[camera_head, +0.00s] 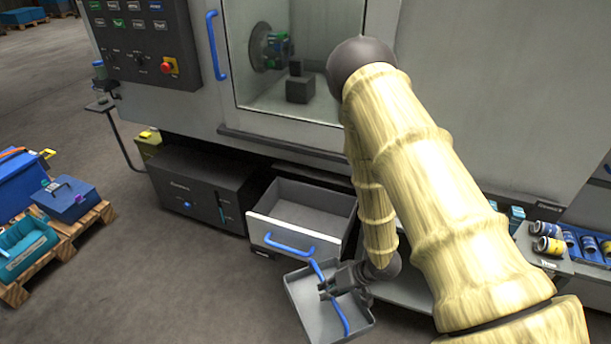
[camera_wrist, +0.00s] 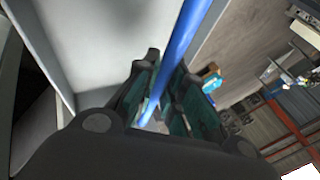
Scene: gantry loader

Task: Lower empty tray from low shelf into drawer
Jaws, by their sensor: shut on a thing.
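The empty grey tray (camera_head: 308,301) hangs tilted in front of the open drawer in the head view, with a blue bar handle (camera_head: 340,312) across it. My gripper (camera_head: 327,290) is shut on that blue handle. In the wrist view the blue handle (camera_wrist: 187,38) runs between the fingers of my gripper (camera_wrist: 155,100), and the tray wall (camera_wrist: 52,50) shows at left. The drawer (camera_head: 262,233) is pulled out under the machine, has a blue handle on its front, and looks empty. The tray is apart from the drawer's inside. The low shelf is partly hidden by my arm.
A black box unit (camera_head: 205,187) stands left of the drawer. The machine's body (camera_head: 290,150) overhangs the drawer's back. A shelf with several cans (camera_head: 548,245) is at right. A pallet with blue bins (camera_head: 68,200) stands at left. The floor between pallet and drawer is clear.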

